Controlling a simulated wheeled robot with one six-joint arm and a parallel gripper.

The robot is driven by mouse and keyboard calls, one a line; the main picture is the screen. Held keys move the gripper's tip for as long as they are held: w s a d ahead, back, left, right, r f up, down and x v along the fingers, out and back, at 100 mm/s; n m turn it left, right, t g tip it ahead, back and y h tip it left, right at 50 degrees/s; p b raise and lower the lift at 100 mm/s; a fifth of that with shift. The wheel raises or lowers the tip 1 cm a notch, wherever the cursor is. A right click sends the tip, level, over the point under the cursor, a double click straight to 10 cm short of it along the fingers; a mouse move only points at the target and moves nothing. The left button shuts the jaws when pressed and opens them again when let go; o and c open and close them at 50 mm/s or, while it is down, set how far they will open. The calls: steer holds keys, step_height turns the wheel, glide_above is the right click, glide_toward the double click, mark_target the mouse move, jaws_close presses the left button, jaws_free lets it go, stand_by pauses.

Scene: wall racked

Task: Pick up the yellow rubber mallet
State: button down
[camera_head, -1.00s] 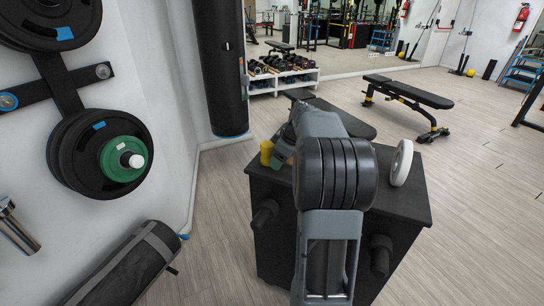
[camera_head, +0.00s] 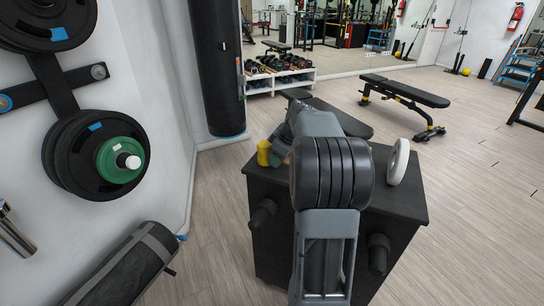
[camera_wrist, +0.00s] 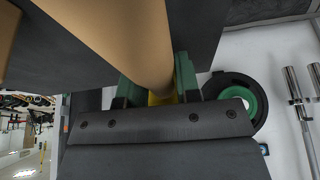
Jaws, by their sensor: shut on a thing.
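The yellow rubber mallet shows in the head view as a small yellow piece (camera_head: 263,153) at the left side of the black box top, beside my gripper (camera_head: 281,155). My arm hides the rest of it there. In the wrist view a tan cylinder (camera_wrist: 115,40), apparently the mallet's handle, runs close past the camera. A bit of yellow (camera_wrist: 160,97) shows at its end between my green fingers (camera_wrist: 159,88). My gripper is shut on the mallet. I cannot tell whether the mallet touches the box.
The black box (camera_head: 407,205) has a white disc (camera_head: 398,162) standing at its right side. Black and green weight plates (camera_head: 95,155) hang on the left wall. A punching bag (camera_head: 218,70) hangs behind, and a bench (camera_head: 405,92) stands on open floor at right.

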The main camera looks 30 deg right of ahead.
steer(key=shift+r, duration=0.15)
steer(key=shift+r, duration=0.55)
step_height(320, 180, up, 2)
steer(key=shift+d+r+p, duration=0.1)
steer(key=shift+r+p, duration=0.1)
steer(key=shift+p, duration=0.25)
steer(key=s+d+r+p, duration=0.3)
steer(key=d+r, duration=0.6)
steer(key=d, duration=0.4)
steer(key=shift+s+r, duration=0.15)
steer(key=shift+s, duration=0.75)
steer(key=c, duration=1.4)
jaws_free()
jaws_close()
